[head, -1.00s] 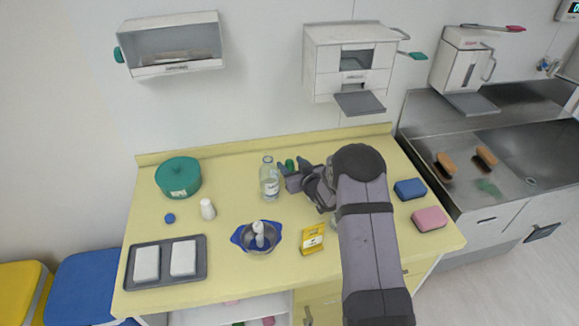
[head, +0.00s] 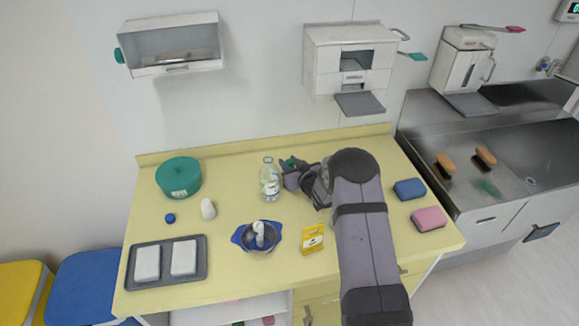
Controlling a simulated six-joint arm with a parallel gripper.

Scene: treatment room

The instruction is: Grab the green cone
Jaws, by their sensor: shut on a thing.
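The green cone (head: 290,162) shows only as a small green tip at the back of the yellow counter, just right of the clear bottle. My gripper (head: 291,173) is shut on it. The fingers and wrist hide most of the cone, so I cannot tell whether it touches the counter.
The clear bottle (head: 269,182) stands close to the left of my gripper. A blue-handled bowl (head: 248,244), a yellow box (head: 313,239), a white bottle (head: 208,209), a green pot (head: 178,178) and a grey tray (head: 201,272) stand on the counter (head: 225,195). Blue (head: 409,189) and pink sponges (head: 429,219) lie right.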

